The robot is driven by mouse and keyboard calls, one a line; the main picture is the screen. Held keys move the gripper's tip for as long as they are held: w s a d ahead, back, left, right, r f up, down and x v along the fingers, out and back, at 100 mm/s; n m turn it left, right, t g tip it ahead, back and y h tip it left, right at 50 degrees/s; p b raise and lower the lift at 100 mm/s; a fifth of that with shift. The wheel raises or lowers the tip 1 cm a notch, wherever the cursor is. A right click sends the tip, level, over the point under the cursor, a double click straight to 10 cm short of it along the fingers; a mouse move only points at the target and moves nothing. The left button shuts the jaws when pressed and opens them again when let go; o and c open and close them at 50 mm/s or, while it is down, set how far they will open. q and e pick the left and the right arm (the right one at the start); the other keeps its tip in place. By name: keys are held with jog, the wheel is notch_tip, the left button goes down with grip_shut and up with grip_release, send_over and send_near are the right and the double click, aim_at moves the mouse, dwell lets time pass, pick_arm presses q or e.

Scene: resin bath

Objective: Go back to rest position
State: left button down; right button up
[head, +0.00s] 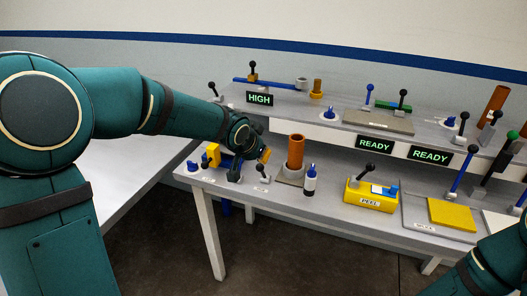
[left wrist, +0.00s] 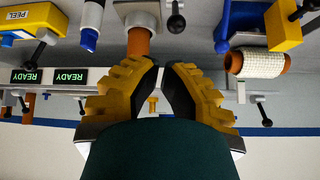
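My left arm reaches in from the left in the head view. My left gripper (head: 264,155) hangs over the table beside the orange-brown cylinder (head: 295,152). In the left wrist view, which is upside down, its yellow fingers (left wrist: 160,70) have their tips almost together, with no object seen between them. The orange-brown cylinder (left wrist: 138,42) stands beyond the fingertips there. Part of my right arm shows at the lower right of the head view; its gripper is out of frame.
Levers and lit HIGH (head: 260,99) and READY (head: 374,146) signs line the raised shelf. A white roll (left wrist: 262,65) shows in the wrist view.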

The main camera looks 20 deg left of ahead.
pick_arm(q)
jog(key=shift+s+r, duration=0.15)
jog(key=shift+s, duration=0.25)
jog(key=s+d+f+g+h, duration=0.1)
jog(key=s+d+f, duration=0.2)
jog(key=f, duration=0.4)
jog(key=s+d+f+n+g, duration=0.1)
jog(key=s+d+f, duration=0.15)
jog(key=f, duration=0.45)
jog(key=s+d+f+g+h, duration=0.1)
jog(key=s+d+f, duration=0.1)
jog(key=s+f, duration=0.35)
jog(key=s+d+f+n+g, duration=0.1)
jog(key=s+d+f, duration=0.1)
jog(key=s+f, duration=0.4)
jog(key=s+d+f+n+g, duration=0.2)
jog(key=s+f, duration=0.5)
jog(key=shift+s+d+h, duration=0.25)
jog(key=shift+d+h, duration=0.05)
jog(key=shift+h, duration=0.1)
